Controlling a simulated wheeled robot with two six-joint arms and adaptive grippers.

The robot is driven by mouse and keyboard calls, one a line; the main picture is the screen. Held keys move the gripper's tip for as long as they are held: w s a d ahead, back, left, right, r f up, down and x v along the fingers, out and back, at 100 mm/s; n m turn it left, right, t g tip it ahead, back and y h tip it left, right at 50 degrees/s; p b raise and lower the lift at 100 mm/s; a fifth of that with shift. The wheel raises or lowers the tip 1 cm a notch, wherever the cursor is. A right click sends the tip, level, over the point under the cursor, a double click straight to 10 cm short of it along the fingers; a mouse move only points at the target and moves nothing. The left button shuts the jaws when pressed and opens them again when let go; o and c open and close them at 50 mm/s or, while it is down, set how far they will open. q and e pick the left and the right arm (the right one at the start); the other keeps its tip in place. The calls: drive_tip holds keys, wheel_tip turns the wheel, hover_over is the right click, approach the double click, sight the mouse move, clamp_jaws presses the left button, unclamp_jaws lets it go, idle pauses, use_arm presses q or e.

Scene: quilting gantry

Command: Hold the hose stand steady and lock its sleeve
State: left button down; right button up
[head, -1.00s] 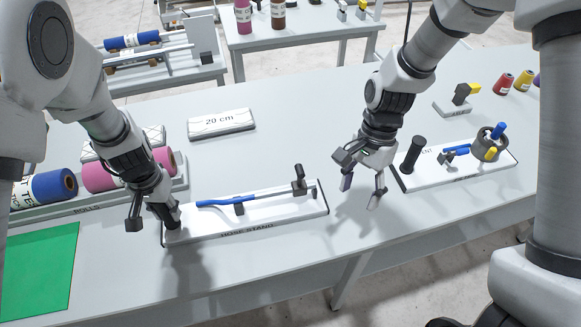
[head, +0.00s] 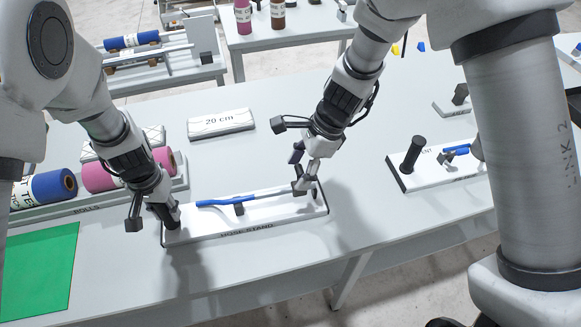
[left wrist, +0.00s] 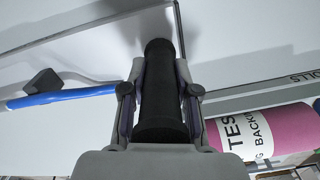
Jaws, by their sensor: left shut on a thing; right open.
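The hose stand (head: 265,216) is a white board with a dark edge and a printed label on its front. A blue hose (head: 226,201) lies along it over a small dark block (head: 239,209). My left gripper (head: 170,216) is shut on the black upright handle at the stand's left end; the handle (left wrist: 158,90) shows between its fingers in the left wrist view. My right gripper (head: 304,186) is open at the stand's right end, around or just beside the dark post there. It mostly hides that post, and I cannot tell whether they touch. I cannot make out the sleeve.
A second white stand (head: 438,178) with a black handle (head: 413,154) is to the right, partly behind my right arm. A white "20 cm" block (head: 221,124) lies behind the hose stand. Fabric rolls (head: 112,176) and a green mat (head: 38,268) are at left.

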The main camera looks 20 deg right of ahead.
drive_tip(key=shift+f, duration=0.15)
drive_tip(key=shift+c, duration=0.3)
clamp_jaws()
drive_tip(key=a, duration=0.4)
drive_tip(key=shift+w+a, duration=0.1)
drive_tip(key=shift+a, duration=0.25)
drive_tip(key=shift+o, duration=0.3)
unclamp_jaws()
drive_tip(key=v, duration=1.2)
